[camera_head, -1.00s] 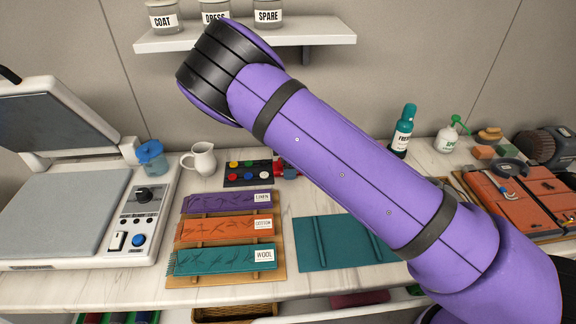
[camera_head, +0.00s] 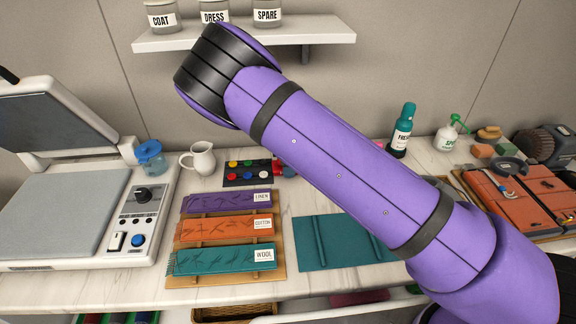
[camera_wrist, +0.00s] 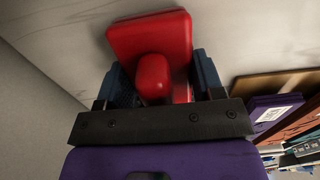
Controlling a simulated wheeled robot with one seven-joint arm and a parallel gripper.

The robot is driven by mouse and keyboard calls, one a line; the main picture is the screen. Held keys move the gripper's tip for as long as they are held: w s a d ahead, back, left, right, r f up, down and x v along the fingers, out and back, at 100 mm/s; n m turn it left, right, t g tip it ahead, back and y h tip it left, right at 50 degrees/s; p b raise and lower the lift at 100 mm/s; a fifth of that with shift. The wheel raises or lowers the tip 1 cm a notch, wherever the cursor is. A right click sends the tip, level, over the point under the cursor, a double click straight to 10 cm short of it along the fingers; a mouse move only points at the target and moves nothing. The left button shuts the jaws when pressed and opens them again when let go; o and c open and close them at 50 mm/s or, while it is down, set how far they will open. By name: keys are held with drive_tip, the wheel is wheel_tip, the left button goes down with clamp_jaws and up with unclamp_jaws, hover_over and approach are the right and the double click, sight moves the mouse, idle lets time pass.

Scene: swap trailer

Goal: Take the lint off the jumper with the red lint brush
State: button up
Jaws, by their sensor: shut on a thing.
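The red lint brush (camera_wrist: 150,38) fills the upper middle of the wrist view, with a wide flat block and a rounded handle pointing towards me. My gripper (camera_wrist: 165,82) is shut on it, with a dark blue finger on each side. In the head view my own purple arm hides the gripper. A small red patch (camera_head: 278,168) shows at the arm's lower edge, beside the button tray; I cannot tell whether it is the brush. I cannot make out a jumper in either view.
A rack with linen, cotton and wool strips (camera_head: 222,258) stands on the marble counter, with a teal mat (camera_head: 320,243) to its right. A white press (camera_head: 65,220) stands open at left, near a white jug (camera_head: 202,160). A shelf (camera_head: 240,36) with jars hangs above.

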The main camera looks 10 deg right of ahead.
drive_tip(key=shift+r, duration=0.55)
drive_tip(key=shift+s+d+r, duration=0.1)
drive_tip(key=shift+s+r, duration=0.05)
drive_tip(key=shift+r, duration=0.45)
drive_tip(key=shift+s+d+r, duration=0.1)
drive_tip(key=shift+r, duration=0.5)
drive_tip(key=s+d, duration=0.1)
drive_tip(key=s, duration=0.3)
drive_tip(key=s+d+r, duration=0.1)
drive_tip(key=s+d, duration=0.1)
drive_tip(key=s, duration=0.3)
drive_tip(key=s+d, duration=0.2)
drive_tip(key=s, duration=0.3)
drive_tip(key=shift+s+d+r, duration=0.15)
drive_tip(key=shift+s, duration=0.1)
drive_tip(key=shift+o, duration=1.3)
drive_tip(key=shift+c, duration=0.8)
drive_tip(key=shift+d, duration=0.1)
